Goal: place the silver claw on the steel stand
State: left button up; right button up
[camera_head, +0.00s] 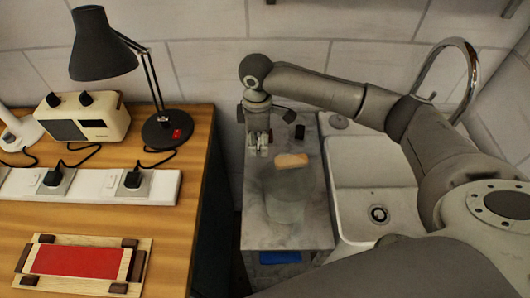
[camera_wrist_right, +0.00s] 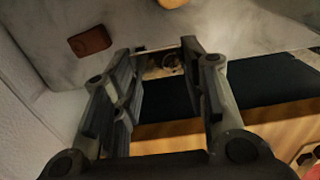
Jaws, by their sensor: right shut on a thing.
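My right gripper (camera_head: 258,150) points down over the back left of the grey marble counter. It is shut on a small silvery thing, which I take to be the silver claw (camera_wrist_right: 166,62). In the right wrist view it shows small and dim between the fingertips (camera_wrist_right: 163,52); its exact shape is hard to tell. I cannot pick out a steel stand for certain in either view. My left gripper is not in view.
A white sink (camera_head: 372,190) lies right. A wooden bench (camera_head: 190,140) stands left, with a lamp (camera_head: 103,50), a radio (camera_head: 85,118), a power strip (camera_head: 92,186) and a red-centred board (camera_head: 78,262).

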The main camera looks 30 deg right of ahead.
aim_at(259, 160)
jog(key=shift+f, duration=0.4)
notch_tip(259, 160, down, 5)
jog(key=shift+r+p, duration=0.1)
jog(key=shift+p, duration=0.25)
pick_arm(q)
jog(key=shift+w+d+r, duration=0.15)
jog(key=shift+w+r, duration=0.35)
pick_arm(e)
jog(key=shift+s, duration=0.1)
jog(key=o, duration=1)
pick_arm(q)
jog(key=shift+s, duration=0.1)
pick_arm(e)
jog(key=shift+o, duration=0.2)
notch_tip(259, 160, up, 12)
jog(key=shift+b, duration=1)
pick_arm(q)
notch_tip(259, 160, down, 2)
